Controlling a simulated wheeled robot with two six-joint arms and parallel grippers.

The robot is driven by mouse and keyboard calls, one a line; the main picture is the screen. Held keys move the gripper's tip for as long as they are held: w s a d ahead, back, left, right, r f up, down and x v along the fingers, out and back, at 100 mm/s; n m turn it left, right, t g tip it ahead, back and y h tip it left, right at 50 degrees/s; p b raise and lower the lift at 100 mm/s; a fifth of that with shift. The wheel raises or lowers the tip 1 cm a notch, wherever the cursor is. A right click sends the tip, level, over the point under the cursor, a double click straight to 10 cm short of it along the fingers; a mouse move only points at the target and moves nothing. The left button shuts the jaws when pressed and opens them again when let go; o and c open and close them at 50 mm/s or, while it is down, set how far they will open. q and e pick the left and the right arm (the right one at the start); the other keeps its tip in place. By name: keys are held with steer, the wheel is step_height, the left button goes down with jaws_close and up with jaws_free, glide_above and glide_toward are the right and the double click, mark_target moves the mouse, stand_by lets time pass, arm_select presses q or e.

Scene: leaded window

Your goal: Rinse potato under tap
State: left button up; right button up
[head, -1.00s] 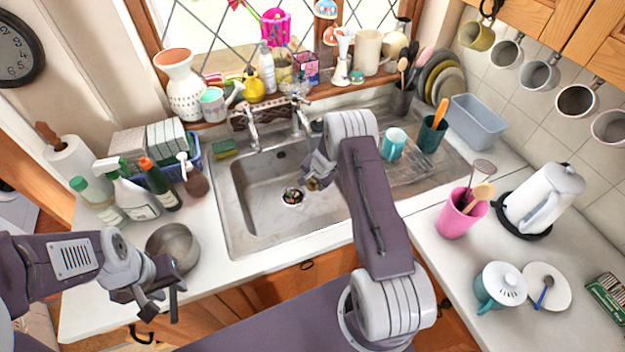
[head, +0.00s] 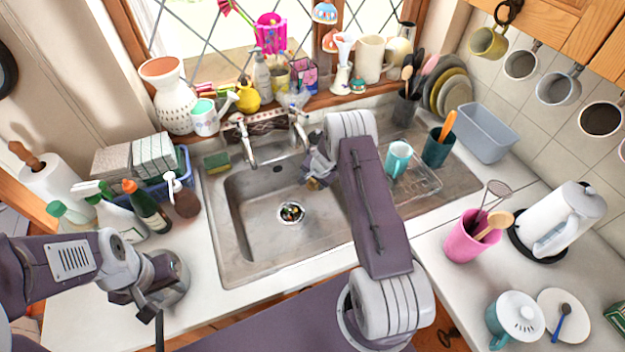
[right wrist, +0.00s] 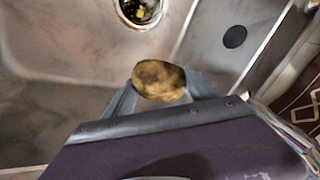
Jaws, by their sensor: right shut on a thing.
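A brown, blotchy potato (right wrist: 159,80) is held between the fingers of my right gripper (right wrist: 160,92). In the head view the potato (head: 314,184) shows as a small patch below my right gripper (head: 316,170), above the right part of the steel sink basin (head: 240,235). Two chrome taps stand at the sink's back edge, the left tap (head: 248,145) and the right tap (head: 299,130). The potato is in front of the right tap and slightly to its right; I see no water on it. My left gripper (head: 150,316) is open and empty, in front of a metal pot (head: 178,278).
The drain (head: 291,213) holds bits of scraps. A teal mug (head: 398,158) stands on the drainer at right. A sponge (head: 217,161) and bottles (head: 148,208) stand left of the sink.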

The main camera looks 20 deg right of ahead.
steer(key=shift+s+r, duration=0.15)
steer(key=shift+d+f, duration=0.1)
steer(key=shift+f, duration=0.1)
steer(key=shift+s+d+b, duration=0.1)
steer(key=shift+d+b, duration=0.2)
steer(key=shift+b, duration=0.4)
steer(key=shift+s+d, duration=0.1)
steer(key=shift+r, duration=0.15)
steer(key=shift+w+a+p, duration=0.25)
steer(key=shift+a+p, duration=0.2)
steer(key=shift+a, duration=0.05)
